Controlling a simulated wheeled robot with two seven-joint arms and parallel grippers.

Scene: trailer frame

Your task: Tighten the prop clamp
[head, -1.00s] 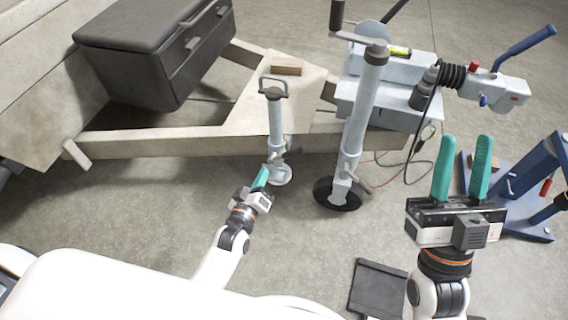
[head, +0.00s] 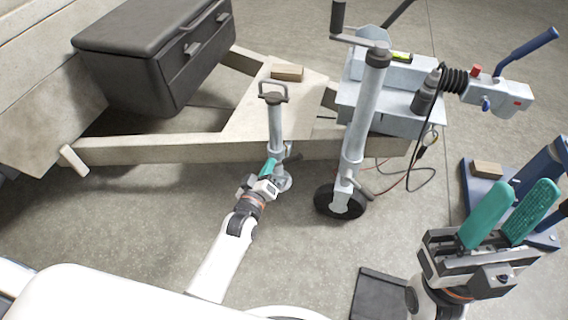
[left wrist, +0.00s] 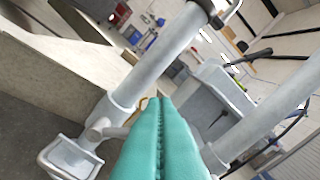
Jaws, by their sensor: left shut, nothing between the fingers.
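Touch cannot be told. My right gripper (head: 524,190) is open and empty at the right.
The jockey wheel post (head: 364,115) with its black wheel (head: 340,200) stands right of the prop. Cables (head: 408,180) hang behind it. The beige trailer frame (head: 150,149) and a black box (head: 150,60) lie left. A blue stand (head: 470,190) is at the right.

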